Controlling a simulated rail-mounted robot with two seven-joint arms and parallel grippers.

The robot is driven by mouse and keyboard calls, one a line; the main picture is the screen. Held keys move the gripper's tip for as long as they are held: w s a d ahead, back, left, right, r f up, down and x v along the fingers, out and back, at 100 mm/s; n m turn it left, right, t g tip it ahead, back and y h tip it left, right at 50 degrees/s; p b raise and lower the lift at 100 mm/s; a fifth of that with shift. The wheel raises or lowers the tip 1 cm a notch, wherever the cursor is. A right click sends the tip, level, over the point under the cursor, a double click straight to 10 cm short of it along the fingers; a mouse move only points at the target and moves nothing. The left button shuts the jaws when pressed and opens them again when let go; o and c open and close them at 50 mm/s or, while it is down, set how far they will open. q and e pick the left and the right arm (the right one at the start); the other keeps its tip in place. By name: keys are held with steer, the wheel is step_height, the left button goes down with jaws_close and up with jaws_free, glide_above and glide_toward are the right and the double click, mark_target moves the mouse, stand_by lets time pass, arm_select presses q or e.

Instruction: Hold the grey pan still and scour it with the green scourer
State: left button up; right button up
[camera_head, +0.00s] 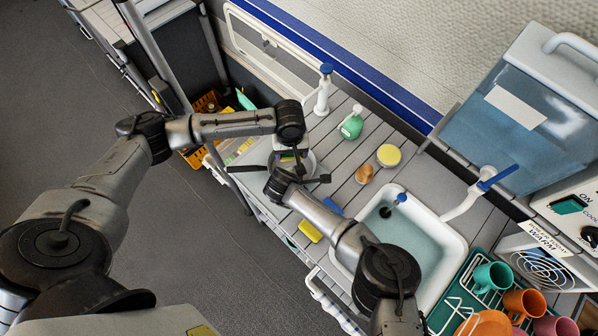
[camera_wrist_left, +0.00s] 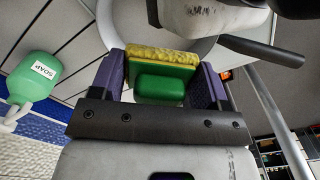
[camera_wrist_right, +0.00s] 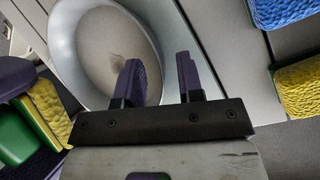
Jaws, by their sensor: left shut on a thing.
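The grey pan (camera_wrist_right: 95,50) stands on the slatted counter; in the head view the two grippers cover much of it, and part of its rim (camera_head: 311,163) shows. My left gripper (camera_wrist_left: 165,75) is shut on the green scourer (camera_wrist_left: 160,88), a green block with a yellow layer. The scourer also shows at the left of the right wrist view (camera_wrist_right: 15,138), beside the pan. My right gripper (camera_wrist_right: 160,75) has its fingers apart at the pan's near rim, one over the inside and one over the outside. I see no clear contact with the wall.
A blue sponge (camera_head: 333,206) and a yellow sponge (camera_head: 310,231) lie near the counter's front. A green soap bottle (camera_head: 352,126), a yellow round item (camera_head: 388,155) and a brown item (camera_head: 364,174) stand behind. The sink (camera_head: 455,245) and mugs (camera_head: 493,275) are to the right.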

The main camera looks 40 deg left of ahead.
jaws_close()
steer(key=shift+o, duration=0.3)
jaws_free()
steer(key=v, duration=1.2)
stand_by(0.6)
